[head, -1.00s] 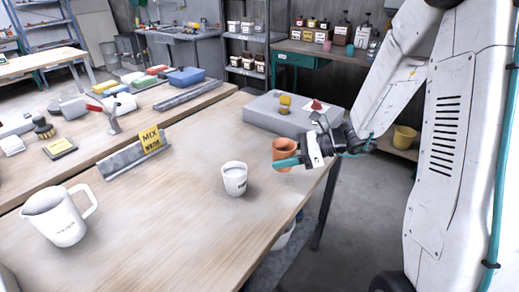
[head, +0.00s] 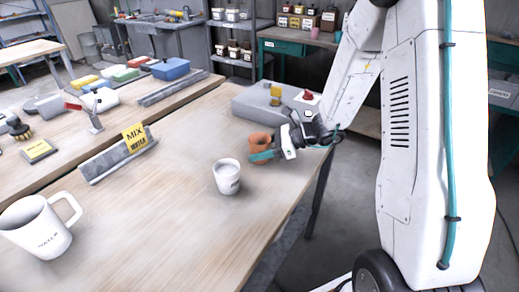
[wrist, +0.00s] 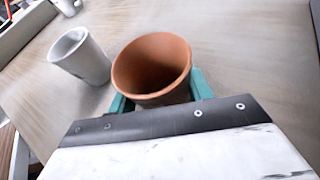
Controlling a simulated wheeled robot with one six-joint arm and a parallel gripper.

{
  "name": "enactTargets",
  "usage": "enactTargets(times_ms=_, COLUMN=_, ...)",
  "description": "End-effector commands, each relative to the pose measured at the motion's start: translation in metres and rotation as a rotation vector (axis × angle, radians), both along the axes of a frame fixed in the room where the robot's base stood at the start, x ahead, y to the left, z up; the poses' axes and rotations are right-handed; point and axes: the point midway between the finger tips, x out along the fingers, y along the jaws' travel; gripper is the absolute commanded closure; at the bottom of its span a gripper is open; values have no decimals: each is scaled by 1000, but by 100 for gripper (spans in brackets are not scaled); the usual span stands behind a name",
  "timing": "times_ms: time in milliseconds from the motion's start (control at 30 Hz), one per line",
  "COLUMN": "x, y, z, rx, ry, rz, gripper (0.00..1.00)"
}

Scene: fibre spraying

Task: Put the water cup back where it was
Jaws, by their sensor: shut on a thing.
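My gripper (head: 262,153) is shut on a terracotta cup (head: 260,142), with one teal finger across its near side. In the wrist view the teal fingers of the gripper (wrist: 160,98) close around the same cup (wrist: 152,68), which is upright or nearly so with its open mouth showing. I cannot tell whether its base touches the table. A larger white mug (head: 38,232) with lettering stands at the front left.
The wooden table (head: 165,215) is clear between the mug and the small cup. A grey block (head: 250,108) with small objects on it lies behind the gripper. A yellow MIX WATER sign (head: 134,138) stands on a grey rail (head: 108,162). The table's right edge is close to my gripper.

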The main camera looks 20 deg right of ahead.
Motion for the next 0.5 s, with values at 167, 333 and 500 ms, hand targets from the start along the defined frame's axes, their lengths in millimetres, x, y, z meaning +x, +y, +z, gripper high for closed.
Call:
enactTargets(times_ms=167, x=0, y=0, z=-3, rx=0, ry=0, rz=0, gripper=39)
enactTargets(times_ms=333, x=0, y=0, z=-3, rx=0, ry=0, rz=0, gripper=28)
enactTargets(times_ms=500, x=0, y=0, z=-2, rx=0, ry=0, rz=0, gripper=28)
